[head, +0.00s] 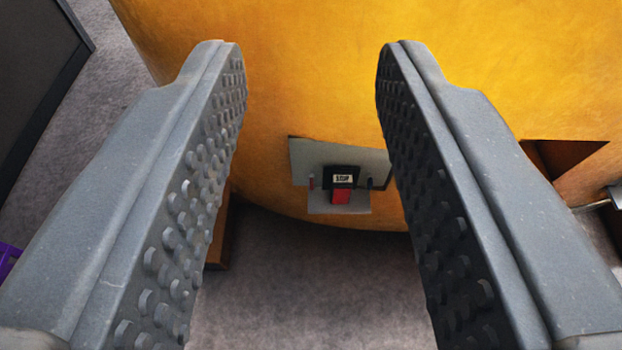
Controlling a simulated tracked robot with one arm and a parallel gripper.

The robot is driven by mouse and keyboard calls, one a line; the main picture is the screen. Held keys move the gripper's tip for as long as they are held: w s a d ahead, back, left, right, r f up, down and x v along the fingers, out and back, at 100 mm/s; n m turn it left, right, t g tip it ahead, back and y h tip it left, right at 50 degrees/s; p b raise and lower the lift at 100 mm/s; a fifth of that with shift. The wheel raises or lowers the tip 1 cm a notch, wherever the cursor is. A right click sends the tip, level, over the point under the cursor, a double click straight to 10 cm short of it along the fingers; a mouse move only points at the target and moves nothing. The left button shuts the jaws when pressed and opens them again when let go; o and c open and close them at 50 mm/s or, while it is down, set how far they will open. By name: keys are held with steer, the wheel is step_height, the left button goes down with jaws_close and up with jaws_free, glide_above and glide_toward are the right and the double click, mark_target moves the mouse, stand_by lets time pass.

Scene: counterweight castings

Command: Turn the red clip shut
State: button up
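The red clip (341,196) sits low on the yellow casting, below a small black block with a white label (343,178). It is small in the head view, and I cannot tell how far it is turned. A grey plate (312,158) lies behind it on the casting. My gripper (309,55) is open and empty, its two studded grey fingers wide apart. The clip and plate show between the fingers, beyond them, and no finger appears to touch them. The right finger covers part of the plate's right edge.
The large yellow casting (310,75) fills the upper middle and right. A dark panel (35,75) stands at upper left, and a purple thing (8,258) shows at the left edge. Grey floor (300,290) is clear below.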

mark_target(311, 185)
steer(key=w+f+b, duration=0.3)
steer(key=w+f, duration=2.1)
steer(key=f, duration=0.1)
steer(key=w+f+t+b, duration=0.1)
steer(key=w+f, duration=0.2)
steer(key=f, duration=1.2)
steer(key=w+f+t+b, duration=0.1)
steer(key=w+f+b, duration=0.15)
steer(key=f, duration=1.15)
steer(key=s+f, duration=0.2)
steer(key=f, duration=0.7)
steer(key=s+f, duration=0.2)
steer(key=f, duration=0.6)
steer(key=shift+t, duration=0.3)
steer(key=w+b, duration=0.1)
steer(key=w, duration=0.3)
steer(key=w+b, duration=0.1)
steer(key=w, duration=0.3)
steer(key=w+b, duration=0.1)
steer(key=w, duration=0.3)
steer(key=shift+w+f+b, duration=0.2)
steer(key=shift+f+b, duration=0.05)
steer(key=shift+b, duration=0.15)
steer(key=shift+w+r, duration=0.15)
steer(key=shift+w, duration=0.6)
